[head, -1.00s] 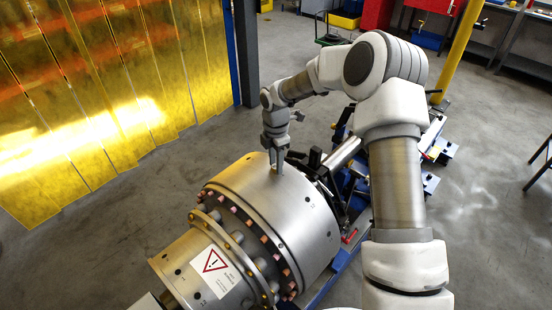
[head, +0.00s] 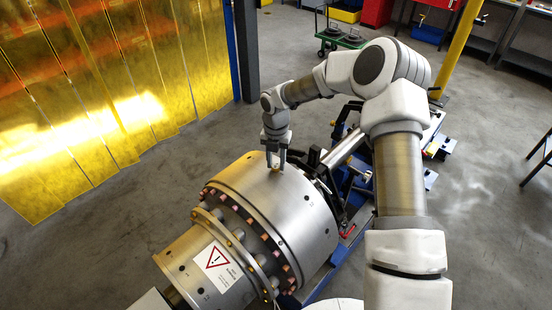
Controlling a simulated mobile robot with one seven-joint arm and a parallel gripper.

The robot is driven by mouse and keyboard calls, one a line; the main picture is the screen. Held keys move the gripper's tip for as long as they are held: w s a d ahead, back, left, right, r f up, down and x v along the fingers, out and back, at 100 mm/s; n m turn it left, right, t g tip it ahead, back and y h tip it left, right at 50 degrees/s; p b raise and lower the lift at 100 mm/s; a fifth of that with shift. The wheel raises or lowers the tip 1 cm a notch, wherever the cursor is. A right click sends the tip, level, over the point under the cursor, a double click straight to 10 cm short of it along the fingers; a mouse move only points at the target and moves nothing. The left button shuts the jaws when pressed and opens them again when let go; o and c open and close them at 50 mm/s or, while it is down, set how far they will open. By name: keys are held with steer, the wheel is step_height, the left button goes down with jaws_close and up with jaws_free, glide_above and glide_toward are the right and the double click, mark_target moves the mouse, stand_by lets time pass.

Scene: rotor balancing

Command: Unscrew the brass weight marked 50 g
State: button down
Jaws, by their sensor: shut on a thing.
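The rotor (head: 300,213) is a large silver drum lying on its side, with a ring of copper-coloured pieces and bolts around its near flange. My gripper (head: 276,168) points straight down at the top of the drum. Its two fingers stand either side of a small brass weight (head: 275,170) and are shut on it. The weight is at the drum's upper surface; I cannot tell whether it still touches it. Its marking is too small to read.
A warning label (head: 217,262) is on the narrower near part of the rotor. Black clamp parts and a blue stand are close on the drum's right. A yellow curtain (head: 110,90) hangs at left. A green cart (head: 338,40) stands behind. Grey floor lies open at right.

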steer(key=n+p, duration=0.1)
steer(key=n, duration=0.4)
steer(key=shift+n+p, duration=0.3)
steer(key=shift+r+n, duration=0.1)
steer(key=shift+n, duration=0.3)
steer(key=n, duration=0.4)
steer(key=shift+p, duration=0.4)
steer(key=shift+n, duration=0.3)
steer(key=shift+s+f, duration=0.1)
steer(key=shift+f, duration=0.1)
steer(key=shift+r+n, duration=0.1)
steer(key=shift+n, duration=0.4)
steer(key=shift+s+a+f+n, duration=0.2)
steer(key=shift+s+f+n, duration=0.1)
steer(key=shift+n, duration=0.1)
steer(key=shift+r, duration=0.1)
